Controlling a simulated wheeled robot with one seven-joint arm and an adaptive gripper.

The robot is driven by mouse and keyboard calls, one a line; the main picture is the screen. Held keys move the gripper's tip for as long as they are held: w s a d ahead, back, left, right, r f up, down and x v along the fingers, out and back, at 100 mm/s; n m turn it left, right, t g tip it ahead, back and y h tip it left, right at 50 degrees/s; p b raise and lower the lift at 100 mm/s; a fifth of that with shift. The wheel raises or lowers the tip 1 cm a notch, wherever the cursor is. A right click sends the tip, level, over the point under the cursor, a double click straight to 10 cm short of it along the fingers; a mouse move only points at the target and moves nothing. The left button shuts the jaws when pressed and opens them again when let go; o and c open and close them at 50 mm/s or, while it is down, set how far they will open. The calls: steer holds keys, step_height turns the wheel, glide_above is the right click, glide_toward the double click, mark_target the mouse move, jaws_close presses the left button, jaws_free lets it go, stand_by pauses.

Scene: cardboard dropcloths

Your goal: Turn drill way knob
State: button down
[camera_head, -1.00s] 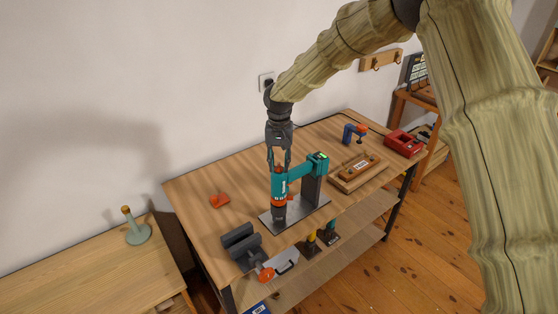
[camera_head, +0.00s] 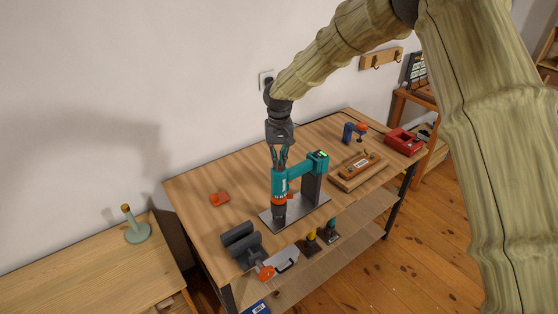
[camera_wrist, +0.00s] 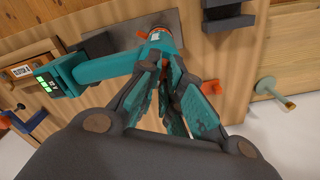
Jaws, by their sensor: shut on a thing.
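The drill on its stand has a teal body (camera_head: 295,178) with an orange-red ring (camera_head: 280,199) low on its upright head and a dark chuck below. It stands on a grey base plate on the workbench. My gripper (camera_head: 279,165) points down at the top of the drill head, with its fingers closed in on it. The fingers hide the exact contact. I cannot make out a separate knob; it may be hidden by the fingers.
A dark vise (camera_head: 243,244) is in front of the drill to the left, and a small orange-red part (camera_head: 219,199) lies at left. A wooden block (camera_head: 358,170), a blue clamp (camera_head: 353,132) and a red case (camera_head: 404,142) are at right.

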steer(key=n, duration=0.5)
steer(key=shift+w+r+n, duration=0.1)
steer(key=shift+n, duration=0.2)
stand_by(0.4)
steer(key=c, duration=1.6)
jaws_free()
step_height(320, 180, up, 12)
steer(key=shift+d, duration=0.15)
